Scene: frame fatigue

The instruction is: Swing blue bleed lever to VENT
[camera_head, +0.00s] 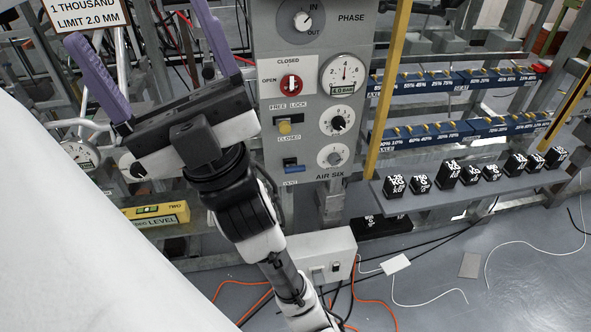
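The blue bleed lever (293,168) is small and sits low on the grey control panel (349,97). A CLOSED label is above it and a VENT label below it. The blue bar lies roughly level under a dark slot; its exact setting is too small to tell. My gripper (125,12) has two purple fingers spread wide apart with nothing seen between them. It is up and left of the lever, apart from it, pointing toward the top of the picture.
Nearby on the panel are a yellow lever (285,127), a red knob (291,85), a pressure gauge (344,74) and dials. A yellow post (388,95) stands right of the panel. Black weights (446,174) line a shelf at right. Cables lie on the floor.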

